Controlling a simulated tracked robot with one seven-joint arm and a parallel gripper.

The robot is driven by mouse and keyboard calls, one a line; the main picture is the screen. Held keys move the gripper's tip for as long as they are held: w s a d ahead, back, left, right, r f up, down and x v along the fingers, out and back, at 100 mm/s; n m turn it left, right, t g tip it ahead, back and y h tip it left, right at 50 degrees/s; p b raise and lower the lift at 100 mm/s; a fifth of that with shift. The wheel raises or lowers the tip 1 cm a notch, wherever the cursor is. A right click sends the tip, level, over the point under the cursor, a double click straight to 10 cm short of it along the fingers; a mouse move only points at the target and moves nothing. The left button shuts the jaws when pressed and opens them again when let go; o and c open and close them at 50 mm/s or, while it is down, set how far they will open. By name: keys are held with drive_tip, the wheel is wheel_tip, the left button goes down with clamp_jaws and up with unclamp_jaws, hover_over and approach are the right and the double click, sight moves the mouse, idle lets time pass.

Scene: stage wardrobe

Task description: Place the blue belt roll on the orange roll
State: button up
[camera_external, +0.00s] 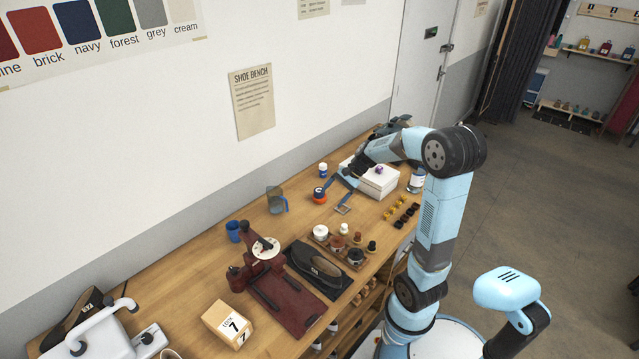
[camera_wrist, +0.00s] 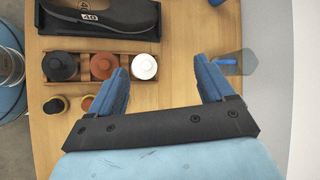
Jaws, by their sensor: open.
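The orange roll (camera_external: 319,199) lies on the wooden bench near the wall side. Neither roll shows in the wrist view.
A white box (camera_external: 373,179) is to the right. A tray of tins (camera_wrist: 102,67) and a dark shoe (camera_wrist: 100,14) lie ahead in the wrist view.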

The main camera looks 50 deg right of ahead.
drive_tip(key=s+a+r+n+h, duration=0.2)
drive_tip(key=s+n, duration=0.3)
drive_tip(key=s, duration=0.1)
drive_tip(key=s+a+r+n+t+h, duration=0.1)
drive_tip(key=s+a+r+n+h, duration=0.1)
drive_tip(key=s+n, duration=0.3)
drive_tip(key=s+a+r+n+t+h, duration=0.1)
drive_tip(key=s+a+r+n+h, duration=0.2)
drive_tip(key=s, duration=0.6)
drive_tip(key=shift+s+a+n+h, duration=0.15)
drive_tip(key=shift+s+n+h, duration=0.15)
drive_tip(key=shift+n, duration=0.6)
drive_tip(key=shift+o, duration=0.2)
